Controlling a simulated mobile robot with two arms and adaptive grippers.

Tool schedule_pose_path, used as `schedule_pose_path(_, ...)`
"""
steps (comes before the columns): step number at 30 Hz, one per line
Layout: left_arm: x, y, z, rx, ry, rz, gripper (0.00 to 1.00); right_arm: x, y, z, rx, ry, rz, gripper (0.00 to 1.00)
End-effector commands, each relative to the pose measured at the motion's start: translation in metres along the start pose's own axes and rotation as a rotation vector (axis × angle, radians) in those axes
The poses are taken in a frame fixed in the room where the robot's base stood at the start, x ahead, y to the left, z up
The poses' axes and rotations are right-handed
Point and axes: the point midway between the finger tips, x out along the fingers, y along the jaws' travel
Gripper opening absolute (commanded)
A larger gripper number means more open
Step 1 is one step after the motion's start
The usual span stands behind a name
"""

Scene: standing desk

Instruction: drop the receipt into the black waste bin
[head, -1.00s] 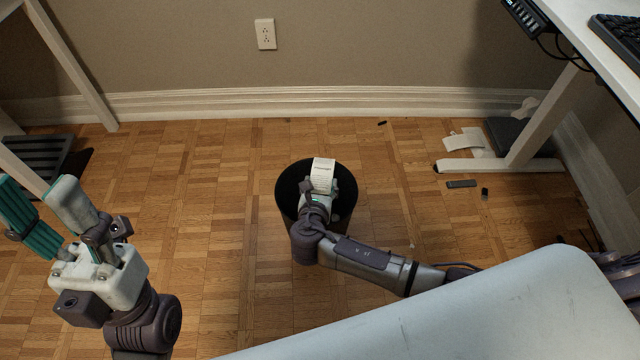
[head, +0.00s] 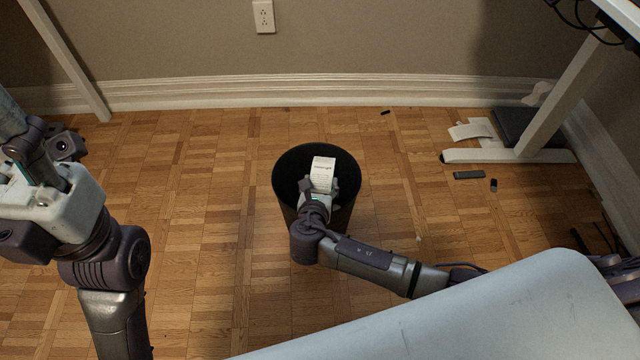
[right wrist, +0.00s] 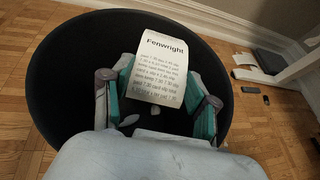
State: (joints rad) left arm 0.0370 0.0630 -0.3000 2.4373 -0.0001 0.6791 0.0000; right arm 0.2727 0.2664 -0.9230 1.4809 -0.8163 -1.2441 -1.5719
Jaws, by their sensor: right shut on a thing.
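The receipt (head: 323,172) is a white printed slip held upright over the mouth of the black waste bin (head: 287,175). My right gripper (head: 319,190) is shut on it, inside the outline of the bin's opening. In the right wrist view the receipt (right wrist: 162,66) reads "Fenwright" at its top, and its lower part sits between the teal finger pads. The bin's dark inside (right wrist: 75,75) lies behind and around the gripper. My left gripper (head: 38,165) is at the left edge, away from the bin, with its fingertips cut off or hidden.
Papers (head: 474,130) and a dark box (head: 520,127) lie by the white desk leg (head: 560,95) at right. Small dark items (head: 469,175) lie on the floor nearby. Pale scraps (right wrist: 130,120) show inside the bin. The floor left of the bin is clear.

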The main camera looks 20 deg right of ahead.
Motion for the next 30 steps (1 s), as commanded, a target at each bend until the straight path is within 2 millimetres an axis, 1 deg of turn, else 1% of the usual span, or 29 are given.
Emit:
schedule_pose_path(1, 0.0, 0.0, 0.0, 0.0, 0.0, 0.0, 0.49, 0.0, 0.0, 0.0, 0.0, 0.0, 0.0, 0.5)
schedule_pose_path(2, 0.0, 0.0, 0.0, 0.0, 0.0, 0.0, 0.49, 0.0, 0.0, 0.0, 0.0, 0.0, 0.0, 0.61)
schedule_pose_path(3, 0.0, 0.0, 0.0, 0.0, -0.001, 0.0, 0.49, 0.0, 0.0, 0.0, 0.0, 0.0, 0.0, 0.67)
schedule_pose_path(7, 0.0, 0.0, 0.0, 0.0, 0.0, 0.0, 0.49, 0.0, 0.0, 0.0, 0.0, 0.0, 0.0, 0.88)
schedule_pose_path(16, -0.001, 0.0, 0.0, 0.0, -0.003, -0.001, 0.49, 0.0, 0.0, 0.0, 0.0, 0.0, 0.0, 0.88)
schedule_pose_path(20, -0.001, 0.0, 0.001, 0.0, -0.004, -0.001, 0.49, -0.008, 0.0, 0.0, 0.0, 0.001, 0.001, 0.88)
schedule_pose_path(23, -0.001, 0.0, 0.001, 0.0, -0.003, -0.001, 0.49, -0.024, 0.001, -0.001, 0.001, 0.003, 0.003, 0.88)
schedule_pose_path(30, -0.001, 0.0, 0.0, 0.0, -0.002, 0.0, 0.49, -0.076, 0.001, -0.001, 0.001, 0.002, 0.003, 0.88)
